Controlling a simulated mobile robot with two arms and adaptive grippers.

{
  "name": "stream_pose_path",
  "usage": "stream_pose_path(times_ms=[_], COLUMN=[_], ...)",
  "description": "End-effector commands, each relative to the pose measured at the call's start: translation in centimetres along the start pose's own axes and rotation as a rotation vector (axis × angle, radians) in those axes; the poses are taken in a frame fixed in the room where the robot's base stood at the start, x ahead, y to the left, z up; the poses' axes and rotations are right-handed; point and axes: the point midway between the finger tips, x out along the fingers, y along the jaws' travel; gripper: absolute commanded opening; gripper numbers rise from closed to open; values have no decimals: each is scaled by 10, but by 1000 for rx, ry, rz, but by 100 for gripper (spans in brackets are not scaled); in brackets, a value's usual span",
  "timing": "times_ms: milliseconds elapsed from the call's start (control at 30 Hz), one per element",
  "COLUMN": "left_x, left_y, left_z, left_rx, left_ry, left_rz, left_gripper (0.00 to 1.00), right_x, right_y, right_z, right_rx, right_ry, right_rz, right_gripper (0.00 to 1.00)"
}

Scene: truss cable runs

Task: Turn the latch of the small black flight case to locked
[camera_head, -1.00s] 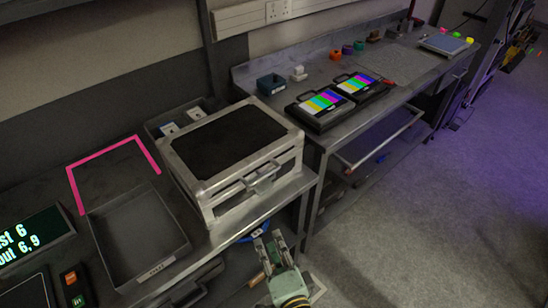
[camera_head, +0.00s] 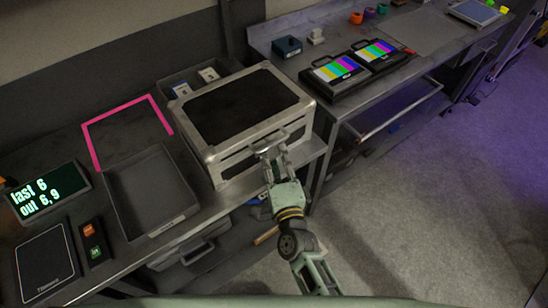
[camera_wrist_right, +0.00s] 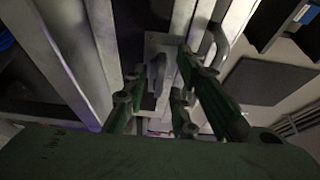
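The small flight case (camera_head: 243,108) has a black top and silver metal edges and stands shut on the bench. My right gripper (camera_head: 268,154) is at the middle of its front face, by the metal handle (camera_head: 284,136). In the right wrist view, a metal latch plate (camera_wrist_right: 163,42) with a narrow lever (camera_wrist_right: 156,72) sits between the two green fingers of my right gripper (camera_wrist_right: 160,78). The fingers are apart, one on each side of the lever; I cannot tell whether they touch it. In the head view the gripper mostly hides the latch. My left gripper is not in view.
A grey empty tray (camera_head: 150,190) and a pink taped corner (camera_head: 92,148) lie left of the case. A lit text display (camera_head: 48,190) stands at far left. Two colour-bar monitors (camera_head: 335,70) are on the bench to the right. The floor at right is clear.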

Motion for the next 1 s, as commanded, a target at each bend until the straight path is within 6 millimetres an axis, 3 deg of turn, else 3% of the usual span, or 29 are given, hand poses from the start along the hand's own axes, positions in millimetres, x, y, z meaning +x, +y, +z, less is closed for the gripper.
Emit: stream_pose_path(times_ms=[167,467,1000], left_x=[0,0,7], left_y=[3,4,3], left_z=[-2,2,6], left_rx=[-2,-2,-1], left_ry=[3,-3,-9], left_rz=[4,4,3], left_gripper=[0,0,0], right_x=[0,0,0], right_y=[0,0,3], right_z=[0,0,0], right_rx=[0,-1,-45], right_ry=[0,0,-2], right_rz=[0,0,-17], right_gripper=[25,0,0])
